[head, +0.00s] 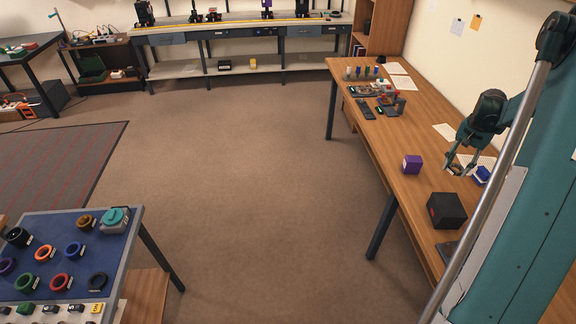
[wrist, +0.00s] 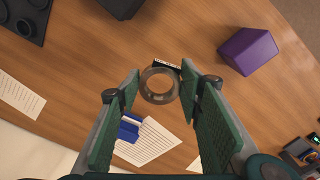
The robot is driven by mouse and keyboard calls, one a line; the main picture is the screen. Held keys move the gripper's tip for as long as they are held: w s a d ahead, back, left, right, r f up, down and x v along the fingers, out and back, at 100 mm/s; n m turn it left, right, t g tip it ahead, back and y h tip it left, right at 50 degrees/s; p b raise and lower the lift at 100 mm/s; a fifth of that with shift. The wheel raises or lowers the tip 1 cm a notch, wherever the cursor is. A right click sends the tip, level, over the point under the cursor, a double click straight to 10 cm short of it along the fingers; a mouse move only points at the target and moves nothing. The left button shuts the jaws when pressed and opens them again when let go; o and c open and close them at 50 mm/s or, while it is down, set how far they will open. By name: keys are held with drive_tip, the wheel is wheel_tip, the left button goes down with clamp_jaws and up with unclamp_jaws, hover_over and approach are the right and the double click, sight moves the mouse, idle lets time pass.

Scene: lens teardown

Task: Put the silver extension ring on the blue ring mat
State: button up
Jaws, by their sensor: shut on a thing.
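My gripper (wrist: 160,88) is shut on the silver extension ring (wrist: 146,91), which shows as a grey ring between the fingertips in the wrist view. A dark tag with white marks sits at its far edge. In the head view my gripper (head: 456,168) is over the right-hand wooden table, with the ring small and hard to make out there. From these views I cannot tell whether the ring touches the table. The blue ring mat (head: 106,259) lies on a table at the lower left, with several coloured rings on it, far from my gripper.
On the wooden table (head: 405,194) are a purple box (head: 411,165), a black box (head: 446,210) and a blue object (head: 481,177) close to my gripper. A teal-topped item (head: 115,220) stands at the mat's far right corner. Open carpet (head: 250,200) lies between the tables.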

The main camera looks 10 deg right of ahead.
drive_tip(key=w+a+n, duration=0.1)
drive_tip(key=w+a, duration=0.5)
drive_tip(key=a, duration=0.6)
drive_tip(key=w+a+n, duration=0.2)
drive_tip(key=w+a, duration=0.5)
drive_tip(key=a, duration=0.4)
drive_tip(key=w+a+n, duration=0.1)
drive_tip(key=w+a, duration=0.5)
drive_tip(key=a, duration=0.6)
drive_tip(key=w+a+n, duration=0.3)
drive_tip(key=a+n, duration=0.1)
drive_tip(key=a, duration=3.2)
drive_tip(key=s+a+n, duration=0.1)
drive_tip(key=s+a, duration=0.3)
drive_tip(key=a, duration=0.8)
drive_tip(key=s+a+n, duration=0.1)
drive_tip(key=s+a, duration=0.3)
drive_tip(key=a, duration=0.8)
drive_tip(key=s+a+n, duration=0.2)
drive_tip(key=s+a, duration=0.2)
drive_tip(key=a, duration=0.8)
drive_tip(key=s+a+f+n, duration=0.1)
drive_tip(key=s+a+n, duration=0.2)
drive_tip(key=s+a, duration=2.2)
drive_tip(key=a, duration=0.2)
drive_tip(key=shift+a+f, duration=0.15)
drive_tip(key=shift+a, duration=0.2)
